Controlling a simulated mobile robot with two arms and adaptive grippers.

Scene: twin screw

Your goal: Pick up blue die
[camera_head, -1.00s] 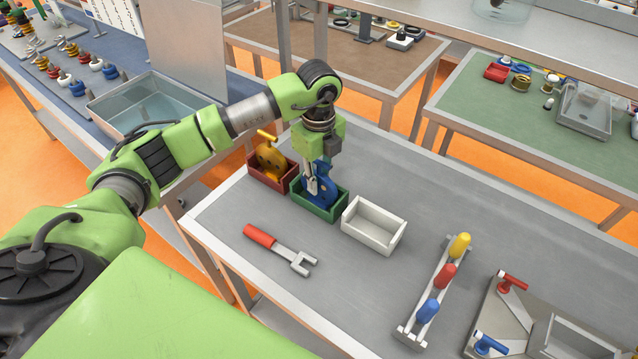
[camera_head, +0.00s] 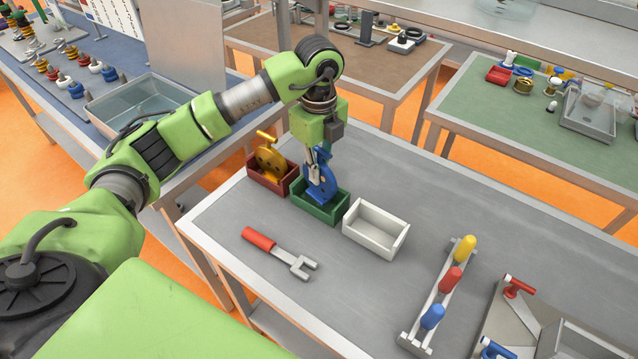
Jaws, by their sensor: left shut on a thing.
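The blue die (camera_head: 322,187) stands upright in the green bin (camera_head: 325,214) on the grey table. My left gripper (camera_head: 318,172) points down over the green bin and is shut on the upper part of the blue die. The die's lower part is still inside the bin walls, and the fingers hide part of it. My right gripper does not show.
A red bin (camera_head: 262,179) with a yellow die (camera_head: 271,160) stands just left of the green bin. An empty white bin (camera_head: 376,230) is on its right. A red-handled fork tool (camera_head: 278,251) lies in front. A rack (camera_head: 440,290) with coloured handles stands to the right.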

